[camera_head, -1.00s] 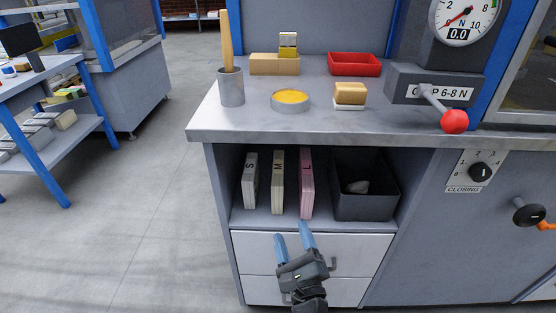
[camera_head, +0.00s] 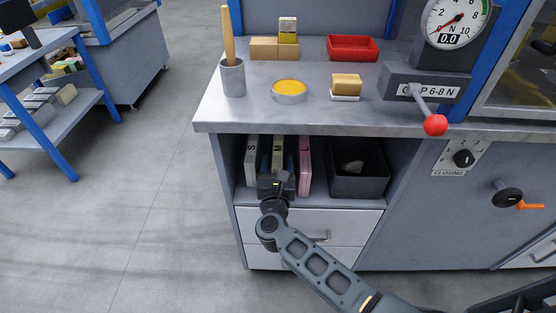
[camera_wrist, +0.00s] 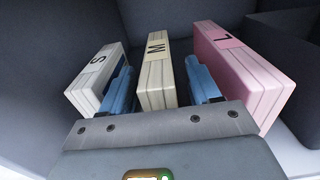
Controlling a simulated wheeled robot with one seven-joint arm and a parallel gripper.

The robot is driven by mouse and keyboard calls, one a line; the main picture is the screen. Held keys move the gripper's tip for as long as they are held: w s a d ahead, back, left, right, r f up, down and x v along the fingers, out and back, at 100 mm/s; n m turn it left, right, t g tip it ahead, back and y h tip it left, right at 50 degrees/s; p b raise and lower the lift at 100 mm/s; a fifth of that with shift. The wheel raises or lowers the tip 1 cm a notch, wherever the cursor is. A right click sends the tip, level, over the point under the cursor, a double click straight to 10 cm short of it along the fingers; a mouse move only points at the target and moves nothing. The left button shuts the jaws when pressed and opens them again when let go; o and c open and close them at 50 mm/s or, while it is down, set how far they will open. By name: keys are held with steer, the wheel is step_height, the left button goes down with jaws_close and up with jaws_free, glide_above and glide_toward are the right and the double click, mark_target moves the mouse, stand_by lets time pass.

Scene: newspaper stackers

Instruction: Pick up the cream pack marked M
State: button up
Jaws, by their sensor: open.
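The cream pack marked M (camera_wrist: 157,75) stands upright on the shelf, between a whitish pack marked S (camera_wrist: 98,77) on the left and a pink pack marked L (camera_wrist: 238,72) on the right. My gripper (camera_wrist: 160,88) is open in the wrist view, with one blue finger on each side of the M pack. The left finger lies between S and M, the right finger between M and L. I cannot tell whether either finger touches a pack. In the head view my gripper (camera_head: 277,180) covers the lower part of the M pack (camera_head: 278,150).
A dark bin (camera_head: 358,183) with a grey lump stands right of the packs. The worktop (camera_head: 330,115) overhangs the shelf. White drawers (camera_head: 345,220) lie below. On top are a red tray, a cup with a wooden stick, a yellow-filled dish and blocks.

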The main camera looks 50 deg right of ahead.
steer(key=shift+x, duration=1)
steer(key=shift+w, duration=0.1)
jaws_close()
